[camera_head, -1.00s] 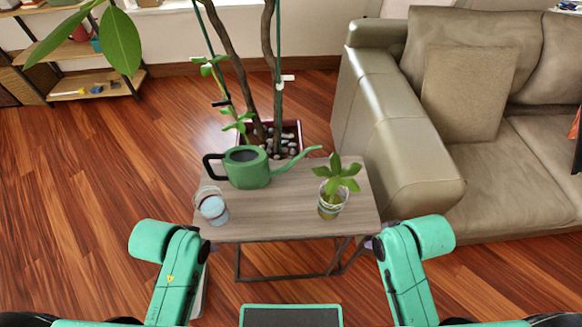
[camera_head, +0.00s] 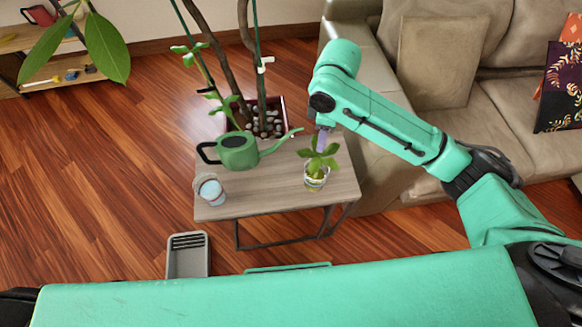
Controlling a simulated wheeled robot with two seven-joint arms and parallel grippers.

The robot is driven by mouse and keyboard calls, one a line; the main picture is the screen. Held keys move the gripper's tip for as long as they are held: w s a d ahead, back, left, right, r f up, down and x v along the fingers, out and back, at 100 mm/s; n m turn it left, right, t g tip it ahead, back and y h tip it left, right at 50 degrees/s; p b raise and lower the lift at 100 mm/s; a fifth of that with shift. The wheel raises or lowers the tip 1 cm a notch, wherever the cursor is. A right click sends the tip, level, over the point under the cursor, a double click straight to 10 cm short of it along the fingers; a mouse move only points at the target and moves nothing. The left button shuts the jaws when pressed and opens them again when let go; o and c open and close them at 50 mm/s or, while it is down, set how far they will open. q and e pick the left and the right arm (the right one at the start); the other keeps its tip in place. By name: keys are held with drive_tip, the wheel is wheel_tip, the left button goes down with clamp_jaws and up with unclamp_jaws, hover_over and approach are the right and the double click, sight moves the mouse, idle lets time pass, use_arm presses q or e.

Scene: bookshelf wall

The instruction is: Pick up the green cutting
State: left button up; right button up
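The green cutting (camera_head: 318,158) is a small leafy plant standing upright in a clear glass jar (camera_head: 316,181) on the right part of a small wooden table (camera_head: 262,198). My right arm reaches in from the right. Its gripper (camera_head: 322,138) points down just behind and above the leaves. Its fingers look close to or touching the upper leaves, but I cannot tell if they touch. Whether the fingers are open or shut is too small to make out. My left gripper is not in view.
A green watering can (camera_head: 238,152) stands on the table's back left, its spout pointing towards the cutting. A small light-blue bucket (camera_head: 209,189) is at the front left. A potted tree (camera_head: 268,122) stands behind, and a sofa (camera_head: 390,182) to the right.

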sight(317, 167)
drive_tip(key=shift+d+f, duration=0.2)
drive_tip(key=shift+d, duration=0.1)
drive_tip(key=f, duration=0.7)
drive_tip(key=f+p, duration=0.1)
drive_tip(key=f, duration=0.6)
drive_tip(key=shift+s+a, duration=0.15)
drive_tip(key=shift+a, duration=0.05)
clamp_jaws()
